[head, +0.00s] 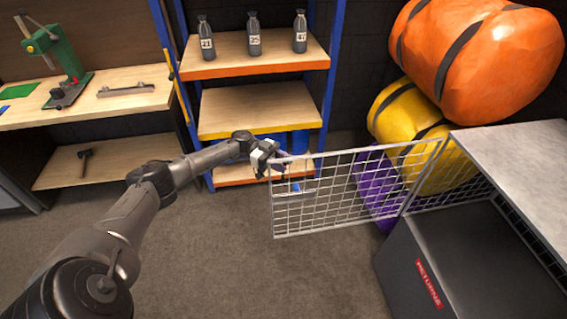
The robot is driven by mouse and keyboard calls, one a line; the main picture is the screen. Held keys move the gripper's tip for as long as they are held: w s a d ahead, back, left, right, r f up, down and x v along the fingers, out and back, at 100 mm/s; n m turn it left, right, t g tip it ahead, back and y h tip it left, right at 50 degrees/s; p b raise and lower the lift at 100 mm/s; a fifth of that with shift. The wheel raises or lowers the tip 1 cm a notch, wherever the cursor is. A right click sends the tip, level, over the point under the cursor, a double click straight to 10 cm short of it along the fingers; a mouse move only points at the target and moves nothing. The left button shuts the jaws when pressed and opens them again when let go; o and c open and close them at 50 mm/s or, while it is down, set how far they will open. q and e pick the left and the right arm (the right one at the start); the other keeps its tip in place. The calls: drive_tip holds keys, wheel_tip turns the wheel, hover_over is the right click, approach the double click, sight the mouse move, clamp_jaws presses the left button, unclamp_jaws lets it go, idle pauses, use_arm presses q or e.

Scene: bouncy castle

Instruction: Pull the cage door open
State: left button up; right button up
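The cage door (340,190) is a pale wire-mesh panel in the middle of the head view. It stands swung out to the left from the cage (520,160), whose front opening shows on the right. My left gripper (276,165) is at the upper left corner of the door, at its free edge. Its fingers are small and overlap the door frame, so I cannot tell whether they are closed on it. A small blue-and-grey piece (296,187) shows at the mesh just below the gripper. My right gripper is not in view.
Orange, yellow and purple rolled bundles (490,60) are stacked behind the door. A shelf rack (255,110) with numbered grey bottles stands behind the gripper. A workbench (120,105) with a green press is at left. Grey floor (230,250) in front is clear.

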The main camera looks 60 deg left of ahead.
use_arm(q)
drive_tip(key=shift+o, duration=0.6)
drive_tip(key=shift+a, duration=0.1)
drive_tip(key=b+v, duration=0.4)
drive_tip(key=v, duration=0.9)
drive_tip(key=shift+s+a, duration=0.15)
drive_tip(key=shift+a, duration=0.15)
